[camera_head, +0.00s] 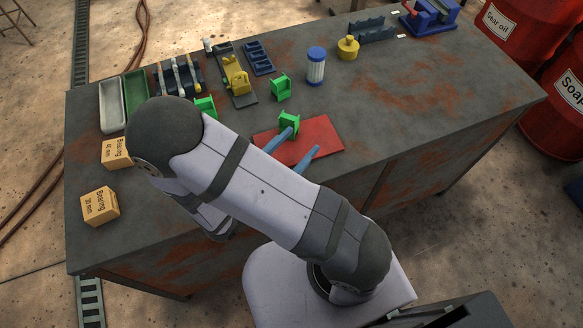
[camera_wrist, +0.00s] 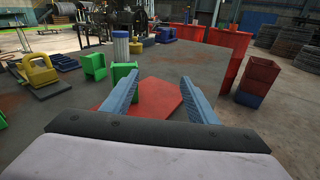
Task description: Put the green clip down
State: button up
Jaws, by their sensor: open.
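My gripper (camera_head: 306,139) is open and empty over the red mat (camera_head: 325,131). Its two blue fingers are spread apart, and they also show in the wrist view (camera_wrist: 160,80). One green clip (camera_head: 288,117) stands upright at the mat's back edge, just beyond the left finger. In the wrist view this clip (camera_wrist: 121,69) is partly hidden behind that finger; I cannot tell whether they touch. A second green clip (camera_head: 281,87) stands farther back on the bench. A third (camera_head: 205,105) stands to the left, partly hidden by my arm.
A blue-and-white cylinder (camera_head: 316,68) and a yellow weight (camera_head: 348,47) stand behind the mat. A yellow part (camera_head: 237,80) sits on a dark plate at the back left. Bearing boxes (camera_head: 100,206) stand at the left front. The bench right of the mat is clear.

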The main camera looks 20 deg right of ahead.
jog(key=s+d+m+g, duration=0.1)
jog(key=s+m+g, duration=0.1)
jog(key=s+d+m+g, duration=0.4)
jog(key=g, duration=0.1)
jog(key=shift+s+m, duration=0.1)
jog(key=shift+m, duration=0.3)
jog(key=s+a+f+m+g+y, duration=0.4)
jog(key=s+m+y, duration=0.3)
jog(key=m+y, duration=0.35)
jog(key=w+a+r+m+y, duration=0.1)
jog(key=m, duration=0.1)
jog(key=w+a+r+m+t+y, duration=0.1)
jog(key=w+a+m, duration=0.1)
jog(key=w+a+r+m+t+y, duration=0.1)
jog(key=w+m+y, duration=0.1)
jog(key=shift+w+a+r, duration=0.15)
jog(key=shift+w+r, duration=0.1)
jog(key=shift+r, duration=0.15)
notch_tip(320, 180, up, 4)
jog(key=p, duration=0.4)
jog(key=shift+r, duration=0.2)
jog(key=shift+o, duration=0.5)
jog(key=shift+f, duration=0.1)
